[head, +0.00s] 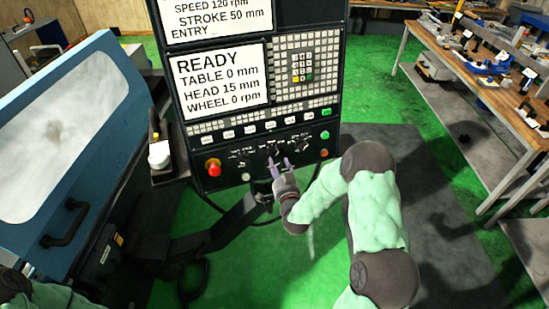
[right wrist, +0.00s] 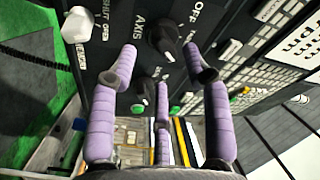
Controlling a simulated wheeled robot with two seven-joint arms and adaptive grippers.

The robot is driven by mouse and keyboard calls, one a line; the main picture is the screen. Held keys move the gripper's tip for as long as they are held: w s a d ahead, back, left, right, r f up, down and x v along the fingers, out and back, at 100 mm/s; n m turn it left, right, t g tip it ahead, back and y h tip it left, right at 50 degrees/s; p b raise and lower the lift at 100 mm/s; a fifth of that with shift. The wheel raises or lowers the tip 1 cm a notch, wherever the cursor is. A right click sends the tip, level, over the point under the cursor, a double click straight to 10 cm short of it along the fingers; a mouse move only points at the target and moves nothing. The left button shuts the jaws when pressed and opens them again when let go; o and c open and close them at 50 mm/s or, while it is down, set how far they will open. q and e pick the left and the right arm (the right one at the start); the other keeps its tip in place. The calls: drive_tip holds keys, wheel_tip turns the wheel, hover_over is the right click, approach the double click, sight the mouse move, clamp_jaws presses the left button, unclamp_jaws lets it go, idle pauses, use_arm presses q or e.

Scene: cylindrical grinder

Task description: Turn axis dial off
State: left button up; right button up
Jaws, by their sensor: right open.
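The axis dial (right wrist: 163,41) is a black knob on the dark control panel, beside the printed word AXIS in the right wrist view. The word OFF is printed to its upper right. A pale mark shows at the knob's lower right edge; I cannot tell its exact setting. My right gripper (right wrist: 160,68) has purple padded fingers. They are open and spread to either side of the dial, with no clear contact. In the head view, my right gripper (head: 281,166) is at the panel's lower edge and partly covers the dials there. My left gripper is out of view.
Another black dial (right wrist: 143,90) and a white knob (right wrist: 78,25) marked SHUT and OPEN are close by. A red stop button (head: 212,167) is at the panel's lower left. The grinder's blue door (head: 75,130) stands left; a workbench (head: 490,85) stands right.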

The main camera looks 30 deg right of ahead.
sight(274, 153)
drive_tip(key=shift+x, duration=2.3)
drive_tip(key=shift+d, duration=0.1)
clamp_jaws()
